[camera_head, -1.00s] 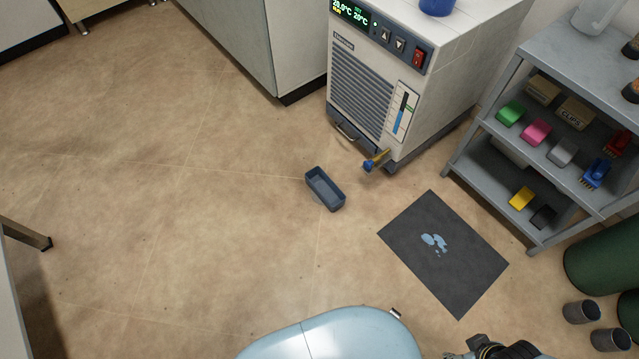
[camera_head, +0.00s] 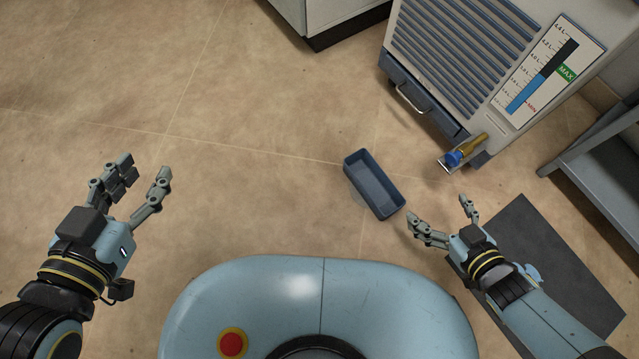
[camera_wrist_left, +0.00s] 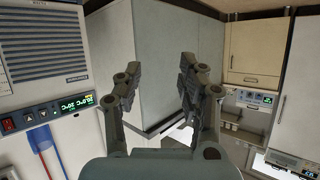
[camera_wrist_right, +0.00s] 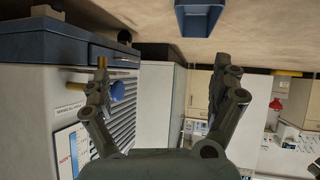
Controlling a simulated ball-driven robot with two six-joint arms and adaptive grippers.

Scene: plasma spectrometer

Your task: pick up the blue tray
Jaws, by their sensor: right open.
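The blue tray (camera_head: 374,186) is a small dark blue rectangular box. It stands on the floor in the head view, open side up, and looks empty. Part of it also shows at the top of the right wrist view (camera_wrist_right: 199,18). My right gripper (camera_head: 438,217) is open and empty, a short way to the right of the tray's near end and apart from it. My left gripper (camera_head: 148,172) is open and empty, well to the left of the tray. Its fingers also show apart in the left wrist view (camera_wrist_left: 156,85).
A white machine (camera_head: 468,65) with a grille, a level gauge and a blue-handled brass valve (camera_head: 460,153) stands behind and right of the tray. A dark mat (camera_head: 545,260) lies at the right. A grey shelf (camera_head: 600,150) edges in. The floor left of the tray is clear.

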